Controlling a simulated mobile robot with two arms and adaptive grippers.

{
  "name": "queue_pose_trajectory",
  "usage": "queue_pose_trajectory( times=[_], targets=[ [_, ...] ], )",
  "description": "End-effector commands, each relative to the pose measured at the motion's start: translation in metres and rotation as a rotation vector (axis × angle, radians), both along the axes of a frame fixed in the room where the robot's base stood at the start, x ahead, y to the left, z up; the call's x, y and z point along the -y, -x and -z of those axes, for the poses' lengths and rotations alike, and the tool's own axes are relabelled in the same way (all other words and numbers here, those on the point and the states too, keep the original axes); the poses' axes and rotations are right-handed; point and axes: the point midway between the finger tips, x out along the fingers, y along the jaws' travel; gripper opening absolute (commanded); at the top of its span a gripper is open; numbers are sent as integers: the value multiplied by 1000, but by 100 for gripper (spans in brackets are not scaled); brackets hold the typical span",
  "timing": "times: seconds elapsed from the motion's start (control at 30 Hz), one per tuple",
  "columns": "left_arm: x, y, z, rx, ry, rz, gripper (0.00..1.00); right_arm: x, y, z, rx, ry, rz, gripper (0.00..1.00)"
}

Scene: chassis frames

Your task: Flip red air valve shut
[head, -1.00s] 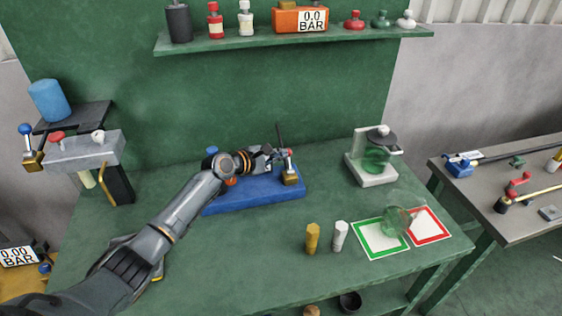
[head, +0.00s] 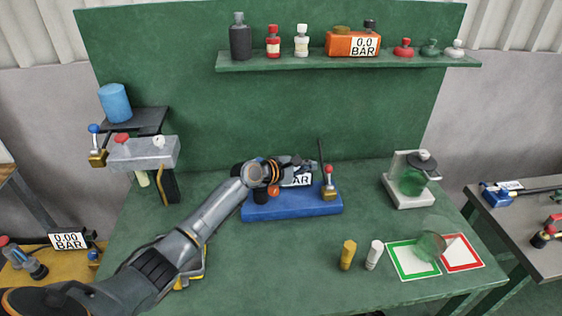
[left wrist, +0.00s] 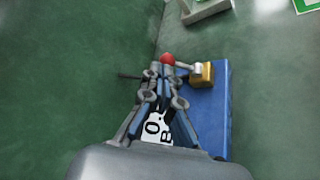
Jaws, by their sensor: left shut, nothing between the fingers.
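The red air valve has a brass body (head: 329,193) and a short metal lever with a red ball (head: 328,169) on top. It stands at the right end of a blue base (head: 290,209) on the green bench. In the head view the lever looks upright. My left gripper (head: 314,167) is shut and empty, with its tips just left of the red ball. In the left wrist view the tips (left wrist: 166,73) are close to the red ball (left wrist: 167,59); I cannot tell whether they touch. The arm partly hides a white BAR display (head: 298,180) on the base.
A thin dark rod (head: 321,153) stands behind the valve. Yellow (head: 347,255) and white (head: 374,254) cylinders stand at the front, left of green (head: 404,275) and red (head: 477,263) framed squares. A blue-knobbed valve (head: 97,147) is at the left. A shelf (head: 350,59) runs above.

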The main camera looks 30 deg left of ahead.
Motion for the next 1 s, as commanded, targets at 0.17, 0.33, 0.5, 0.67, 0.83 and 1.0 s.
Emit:
queue_pose_trajectory(
  times=[0.17,0.33,0.5,0.67,0.83,1.0],
  targets=[
    [-16,23,-9,-1,-5,1,0,-11,10,7,-14,-13,4,54],
    [-31,45,-23,0,-5,0,0,-11,0,12,-2,-13,4,54],
    [-41,61,-34,-1,-3,0,0,-6,-13,15,18,-7,2,54],
    [-44,66,-39,-2,-2,1,0,-6,-8,16,11,-8,2,54],
    [-44,67,-39,-2,-2,1,0,-5,3,17,-4,-6,2,54],
    [-44,66,-39,-2,-1,0,0,-5,4,17,-5,-6,2,54]
  ],
)
